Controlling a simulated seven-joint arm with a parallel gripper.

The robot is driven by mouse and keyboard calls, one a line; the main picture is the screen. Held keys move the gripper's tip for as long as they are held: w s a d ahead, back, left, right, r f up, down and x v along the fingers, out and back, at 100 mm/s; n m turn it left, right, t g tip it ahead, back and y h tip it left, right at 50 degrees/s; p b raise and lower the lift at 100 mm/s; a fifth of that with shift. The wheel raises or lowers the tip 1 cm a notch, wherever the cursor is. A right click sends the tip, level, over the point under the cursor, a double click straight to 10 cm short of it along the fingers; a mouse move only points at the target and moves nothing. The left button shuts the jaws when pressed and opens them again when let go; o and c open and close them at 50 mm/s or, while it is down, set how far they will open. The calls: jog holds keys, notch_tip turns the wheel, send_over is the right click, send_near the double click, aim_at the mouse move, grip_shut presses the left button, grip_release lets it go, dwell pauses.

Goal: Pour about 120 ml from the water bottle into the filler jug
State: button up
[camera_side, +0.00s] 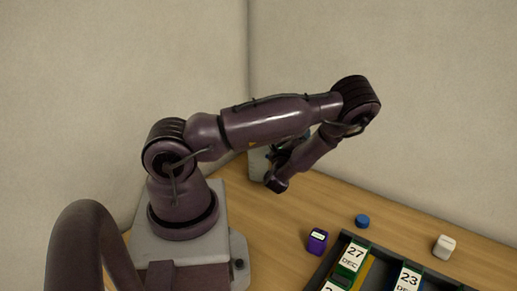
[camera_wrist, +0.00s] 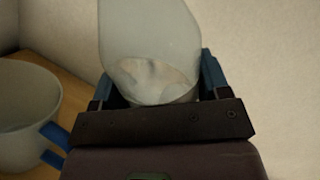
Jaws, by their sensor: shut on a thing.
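In the wrist view, my gripper (camera_wrist: 160,84) is shut on the water bottle (camera_wrist: 150,35), a pale translucent bottle between blue fingers. A curved line and a lighter patch show low in it; I cannot tell the water level. Its upper end is cut off by the frame. The filler jug (camera_wrist: 27,98), a pale cup with a blue handle, stands on the table left of the bottle, apart from it in this view. In the side view, my gripper (camera_side: 284,160) is largely hidden by my arm. A pale grey shape (camera_side: 257,164) shows behind it; I cannot tell whether it is jug or bottle.
A dark tray (camera_side: 330,262) with date-labelled blocks (camera_side: 352,257) sits at the front right of the wooden table. A blue disc (camera_side: 362,221), a small purple box (camera_side: 317,241) and a small white block (camera_side: 444,247) lie around it. Walls close off the back.

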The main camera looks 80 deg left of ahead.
jog(key=n, duration=0.2)
jog(key=w+n, duration=0.1)
jog(key=n, duration=0.1)
jog(key=shift+w+d+f+g+y, duration=0.2)
jog(key=shift+g+y, duration=0.1)
jog(key=shift+y, duration=0.1)
jog(key=shift+w+f+n+g+y, duration=0.15)
jog(key=shift+f+n+g+y, duration=0.25)
jog(key=shift+f+n, duration=0.95)
jog(key=shift+s+r+n, duration=0.25)
jog(key=shift+r+n, duration=0.25)
jog(key=shift+n, duration=0.25)
jog(key=shift+s+r+n+g, duration=0.1)
jog(key=shift+r+n+g, duration=0.05)
jog(key=shift+n+g, duration=0.2)
jog(key=shift+r+n+g, duration=0.25)
jog(key=shift+r+n, duration=0.2)
jog(key=shift+n, duration=0.1)
jog(key=shift+w+r+n+y, duration=0.2)
jog(key=shift+w+n+y, duration=0.1)
jog(key=shift+w, duration=0.2)
jog(key=shift+w+d+r+n+g, duration=0.15)
jog(key=shift+r+n+g, duration=0.45)
jog(key=shift+n, duration=0.3)
